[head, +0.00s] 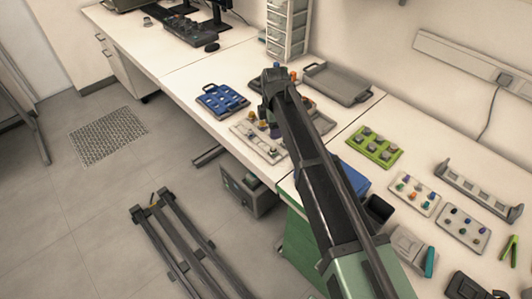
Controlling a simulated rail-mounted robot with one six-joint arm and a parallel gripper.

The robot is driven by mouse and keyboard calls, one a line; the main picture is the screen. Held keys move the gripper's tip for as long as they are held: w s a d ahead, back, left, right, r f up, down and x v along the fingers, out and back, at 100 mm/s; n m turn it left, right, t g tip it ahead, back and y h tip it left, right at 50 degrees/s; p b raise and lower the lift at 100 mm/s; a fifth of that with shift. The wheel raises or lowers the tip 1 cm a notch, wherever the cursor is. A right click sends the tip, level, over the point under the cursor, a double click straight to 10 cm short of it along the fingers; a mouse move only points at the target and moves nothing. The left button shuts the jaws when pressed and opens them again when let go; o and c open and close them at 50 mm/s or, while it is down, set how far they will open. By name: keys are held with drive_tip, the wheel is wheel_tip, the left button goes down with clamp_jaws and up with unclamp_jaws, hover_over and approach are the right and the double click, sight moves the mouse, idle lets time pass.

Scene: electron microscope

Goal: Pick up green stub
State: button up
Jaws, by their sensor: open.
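My gripper (273,128) is at the far end of my dark arm, pointing down over a pale tray (270,153) on the bench. The arm and wrist hide most of its fingers; it appears open, and I see nothing held in it. The pale tray carries small coloured stubs, among them orange and yellowish ones, and a purple piece close to the gripper. I cannot surely single out a green stub; the stubs are very small here, and part of the tray is hidden behind my arm.
A blue rack (222,99) stands left of the gripper, and a grey tray (337,84) lies behind it. A green block with grey pieces (374,147) and two pale stub trays (415,194) (463,229) are to the right. A white drawer tower (286,30) stands at the back.

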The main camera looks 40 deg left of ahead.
sight(273, 148)
drive_tip(key=f+b, duration=1)
drive_tip(key=f, duration=0.1)
drive_tip(key=shift+d+b, duration=0.2)
drive_tip(key=shift+b, duration=0.1)
drive_tip(key=shift+r, duration=0.2)
drive_tip(key=c, duration=1)
drive_tip(key=shift+r+p, duration=0.15)
drive_tip(key=shift+p, duration=0.25)
